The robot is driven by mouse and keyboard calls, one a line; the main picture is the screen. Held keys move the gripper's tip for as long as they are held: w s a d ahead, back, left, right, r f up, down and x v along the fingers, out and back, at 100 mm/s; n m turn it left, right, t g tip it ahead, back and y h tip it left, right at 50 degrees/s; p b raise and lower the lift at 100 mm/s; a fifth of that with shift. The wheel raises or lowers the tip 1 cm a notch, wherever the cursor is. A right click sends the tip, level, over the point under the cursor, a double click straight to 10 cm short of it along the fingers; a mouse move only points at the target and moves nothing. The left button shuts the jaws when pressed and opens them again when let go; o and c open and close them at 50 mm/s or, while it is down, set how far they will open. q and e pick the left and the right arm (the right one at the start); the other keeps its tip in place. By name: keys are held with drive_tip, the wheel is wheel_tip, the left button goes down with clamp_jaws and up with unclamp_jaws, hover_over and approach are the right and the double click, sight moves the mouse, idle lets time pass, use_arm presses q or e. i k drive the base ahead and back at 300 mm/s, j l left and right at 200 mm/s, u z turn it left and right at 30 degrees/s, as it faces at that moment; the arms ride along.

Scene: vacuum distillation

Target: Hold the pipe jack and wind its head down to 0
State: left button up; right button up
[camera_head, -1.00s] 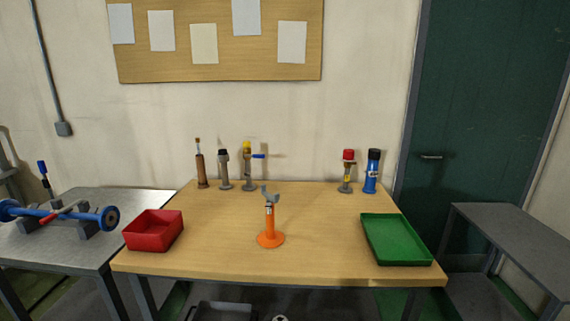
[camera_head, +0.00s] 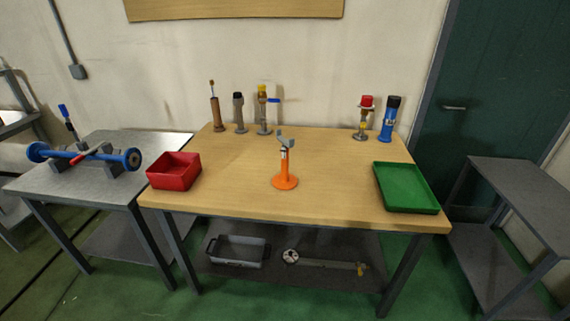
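The pipe jack (camera_head: 285,168) stands upright near the middle of the wooden table. It has an orange round base and post and a grey V-shaped head on top. A small dark and white marking shows on the post below the head, too small to read. Neither of my grippers is in view, and nothing touches the jack.
A red bin (camera_head: 174,171) stands left of the jack and a green tray (camera_head: 406,187) right. Several bottle-like fittings line the table's back. A grey side table (camera_head: 110,194) bears a blue pipe (camera_head: 85,157). A grey crate (camera_head: 237,251) sits on the lower shelf.

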sight(290, 144)
drive_tip(key=j+z, duration=0.1)
drive_tip(key=z, duration=0.45)
drive_tip(key=j+z, duration=0.2)
drive_tip(key=j, duration=0.5)
drive_tip(key=j+z, duration=0.2)
drive_tip(key=j, duration=0.45)
drive_tip(key=j+z, duration=0.15)
drive_tip(key=j, duration=0.55)
drive_tip(key=k+j+z, duration=0.2)
drive_tip(key=j, duration=0.45)
